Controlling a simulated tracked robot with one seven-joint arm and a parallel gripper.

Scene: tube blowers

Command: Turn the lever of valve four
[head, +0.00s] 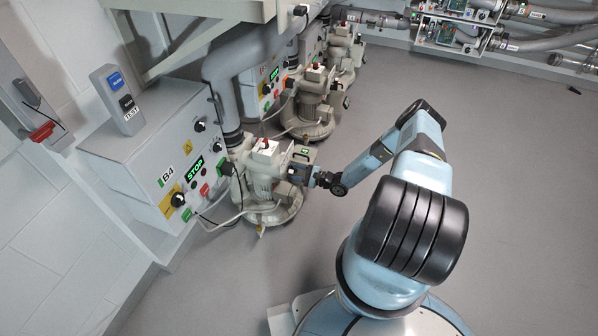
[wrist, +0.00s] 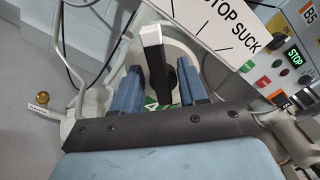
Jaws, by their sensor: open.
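In the wrist view, a lever (wrist: 155,58) with a white face and a black side stands up between my two blue fingers. My gripper (wrist: 160,88) is open, with one finger on each side of the lever. Gaps show beside the lever, and the picture does not show a firm hold. A white dial plate (wrist: 222,32) with the words STOP and SUCK and black tick marks lies behind it. In the head view, my gripper (head: 309,178) is at the right side of the nearest blower (head: 263,175), beside the box marked B4 (head: 135,160). The lever is too small to make out there.
The B4 box has a green STOP display (head: 195,168). More blowers (head: 308,112) stand behind the nearest one. In the wrist view, a B5 panel (wrist: 290,65) is at the right and a brass knob (wrist: 42,98) at the left. Grey floor (head: 510,200) is clear at right.

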